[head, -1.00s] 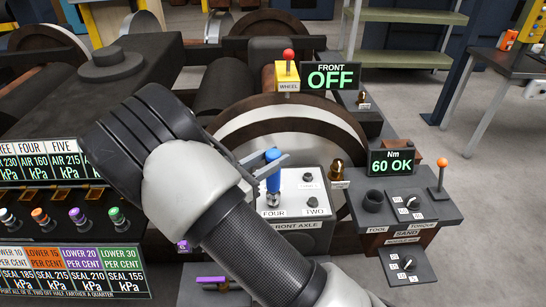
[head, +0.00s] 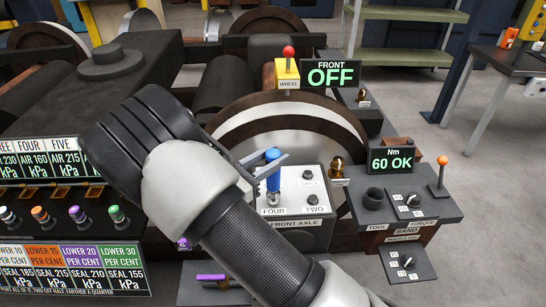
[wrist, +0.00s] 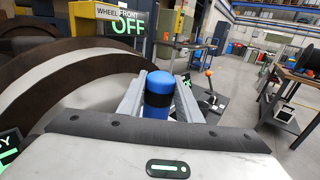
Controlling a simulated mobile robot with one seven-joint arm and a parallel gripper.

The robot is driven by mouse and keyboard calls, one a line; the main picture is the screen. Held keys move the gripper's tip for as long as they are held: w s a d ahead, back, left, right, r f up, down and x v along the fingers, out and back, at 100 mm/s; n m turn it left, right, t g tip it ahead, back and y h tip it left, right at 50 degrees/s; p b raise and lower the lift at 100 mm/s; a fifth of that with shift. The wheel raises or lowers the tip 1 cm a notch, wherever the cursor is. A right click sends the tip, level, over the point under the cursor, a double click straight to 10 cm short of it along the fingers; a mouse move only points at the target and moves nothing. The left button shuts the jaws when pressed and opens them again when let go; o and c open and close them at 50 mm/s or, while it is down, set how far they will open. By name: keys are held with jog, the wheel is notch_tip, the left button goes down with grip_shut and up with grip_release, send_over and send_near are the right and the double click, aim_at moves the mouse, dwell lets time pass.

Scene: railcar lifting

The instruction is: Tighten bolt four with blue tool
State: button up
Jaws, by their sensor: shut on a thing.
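The blue tool (head: 273,172) stands upright on the front axle plate (head: 298,190), over the spot labelled FOUR. My gripper (head: 268,163) is shut on it near its upper part. In the wrist view the blue tool (wrist: 158,95), with a dark band, sits between the two fingers. Other dark bolts show on the plate, one by the label TWO (head: 312,200). The torque display (head: 392,160) reads "Nm 60 OK".
A black tool holder (head: 375,196) stands empty to the right, beside the torque switches (head: 410,205) and an orange-knobbed lever (head: 442,165). The FRONT display (head: 330,74) reads OFF, beside a red-knobbed WHEEL lever (head: 288,60). A brass fitting (head: 337,168) stands close right of the plate.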

jog(key=shift+s+f+b, duration=0.1)
jog(key=shift+f+b, duration=0.4)
jog(key=shift+f, duration=0.4)
dwell(1.5)
jog(key=shift+r+p, duration=3)
jog(key=shift+r, duration=0.7)
